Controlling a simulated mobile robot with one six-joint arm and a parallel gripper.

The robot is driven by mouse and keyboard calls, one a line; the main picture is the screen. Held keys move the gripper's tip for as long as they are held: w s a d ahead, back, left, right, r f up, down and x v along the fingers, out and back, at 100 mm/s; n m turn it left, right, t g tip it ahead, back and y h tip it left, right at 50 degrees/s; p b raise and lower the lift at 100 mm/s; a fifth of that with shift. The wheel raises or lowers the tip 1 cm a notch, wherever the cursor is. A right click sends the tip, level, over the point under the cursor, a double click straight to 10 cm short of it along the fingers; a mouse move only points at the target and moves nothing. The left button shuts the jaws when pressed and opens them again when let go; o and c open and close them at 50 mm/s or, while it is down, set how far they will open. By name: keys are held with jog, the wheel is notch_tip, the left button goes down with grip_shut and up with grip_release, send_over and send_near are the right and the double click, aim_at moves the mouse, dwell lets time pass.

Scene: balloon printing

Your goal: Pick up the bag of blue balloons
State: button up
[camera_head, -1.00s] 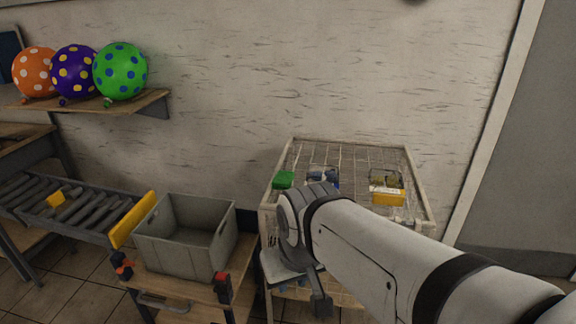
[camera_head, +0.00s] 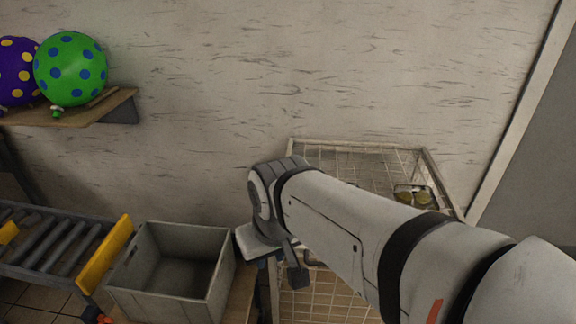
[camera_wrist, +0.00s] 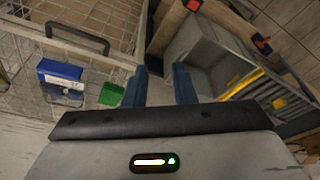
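The blue pack, which I take to be the bag of blue balloons (camera_wrist: 60,72), lies in the wire basket (camera_wrist: 30,30) at the left of the wrist view. It has a white label strip. In the head view it is hidden behind my arm. My gripper (camera_wrist: 160,80) is open, with two blue fingers apart and nothing between them. It is near the basket's edge, to the right of the blue pack and apart from it in the wrist view. A green pack (camera_wrist: 112,95) lies between them.
A yellow pack (camera_head: 412,196) sits at the basket's right side. A grey open bin (camera_head: 175,262) stands left of the basket, beside a roller conveyor (camera_head: 50,245) with a yellow plate (camera_head: 104,255). Balloons (camera_head: 70,68) rest on a wall shelf (camera_head: 115,105).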

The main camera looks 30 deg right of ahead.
jog(key=shift+w, duration=0.1)
jog(key=w+d+f+n+g+h+b, duration=0.1)
jog(key=w+d+f+n+g+h, duration=0.2)
jog(key=d, duration=0.4)
jog(key=w+d+f+n+g+h, duration=0.3)
jog(key=w+d+f+n+h, duration=0.1)
jog(key=w+d+f+n, duration=0.1)
jog(key=w+d+f+n+g+h+b, duration=0.1)
jog(key=w+d+f+n+g+h, duration=0.2)
jog(key=w+d+f, duration=0.3)
jog(key=shift+w+d+f+n+g+h+b, duration=0.15)
jog(key=shift+w+d+h, duration=0.15)
jog(key=shift+d, duration=0.3)
jog(key=shift+w+d+n+g+h+b, duration=0.1)
jog(key=shift+w+d+n+h, duration=0.15)
jog(key=shift+w+d, duration=0.3)
jog(key=shift+w+d+f+n+g+h+b, duration=0.15)
jog(key=shift+w+d+h, duration=0.1)
jog(key=shift+d, duration=0.4)
jog(key=p+x, duration=0.2)
jog(key=x, duration=0.5)
jog(key=shift+s+d, duration=0.15)
jog(key=shift+d, duration=0.25)
grip_shut()
